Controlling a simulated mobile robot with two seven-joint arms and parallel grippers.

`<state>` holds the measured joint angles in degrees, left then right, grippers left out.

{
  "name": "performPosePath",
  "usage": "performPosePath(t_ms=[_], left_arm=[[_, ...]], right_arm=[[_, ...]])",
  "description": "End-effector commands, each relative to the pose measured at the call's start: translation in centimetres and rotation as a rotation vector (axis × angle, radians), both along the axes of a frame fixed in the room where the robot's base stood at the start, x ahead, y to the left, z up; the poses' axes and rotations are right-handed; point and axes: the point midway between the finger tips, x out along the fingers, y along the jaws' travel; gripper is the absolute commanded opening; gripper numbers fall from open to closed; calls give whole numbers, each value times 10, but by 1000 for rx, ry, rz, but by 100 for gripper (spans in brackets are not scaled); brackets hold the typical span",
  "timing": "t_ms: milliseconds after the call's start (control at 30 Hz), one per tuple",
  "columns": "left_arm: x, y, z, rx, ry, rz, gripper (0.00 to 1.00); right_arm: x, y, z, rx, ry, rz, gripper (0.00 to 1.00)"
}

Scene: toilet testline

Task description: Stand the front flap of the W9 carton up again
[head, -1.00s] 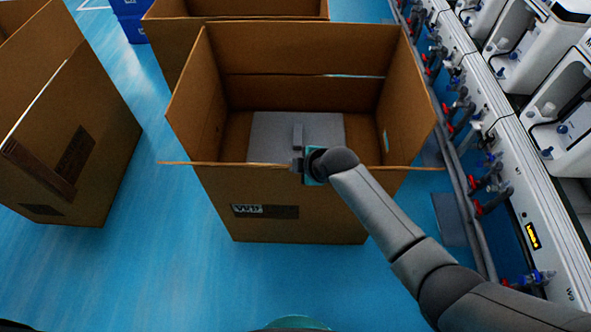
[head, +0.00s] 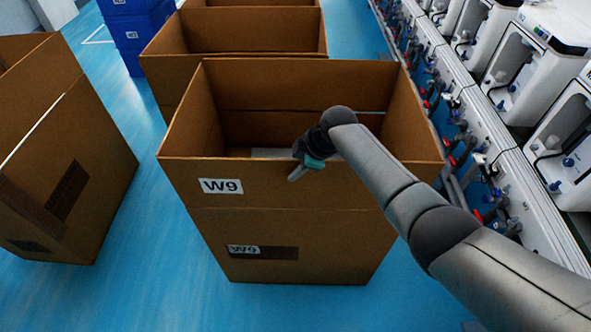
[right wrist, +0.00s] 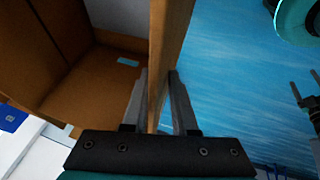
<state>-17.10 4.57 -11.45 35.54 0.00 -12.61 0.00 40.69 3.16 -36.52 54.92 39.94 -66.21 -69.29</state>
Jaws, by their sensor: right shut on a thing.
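The W9 carton (head: 300,262) is a brown open box in the middle of the head view. Its front flap (head: 260,184) stands up in line with the front wall, with a white W9 label facing me. My right gripper (head: 299,171) is at the flap's top edge, right of the label, with one finger outside it. In the right wrist view the two fingers (right wrist: 158,92) lie on either side of the flap (right wrist: 172,45), shut on it. My left gripper is not in view.
Another open carton (head: 85,185) stands close on the left, and one more (head: 160,75) is behind. Blue crates (head: 138,35) are at the back left. A bench with white units and valves (head: 520,165) runs along the right. Blue floor is clear in front.

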Motion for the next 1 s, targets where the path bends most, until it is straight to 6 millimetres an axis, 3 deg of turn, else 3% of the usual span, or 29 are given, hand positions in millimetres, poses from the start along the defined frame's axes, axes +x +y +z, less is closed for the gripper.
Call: performPosePath(t_ms=[467, 500, 600, 1000], left_arm=[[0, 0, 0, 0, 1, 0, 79], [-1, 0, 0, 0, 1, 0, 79], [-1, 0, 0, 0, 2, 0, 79], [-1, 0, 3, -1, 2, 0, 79]], right_arm=[[5, -1, 2, -4, -21, 0, 0], [5, -1, 2, -4, -21, 1, 29], [5, -1, 2, -4, -19, 0, 39], [1, -4, 8, -2, -13, 0, 39]])
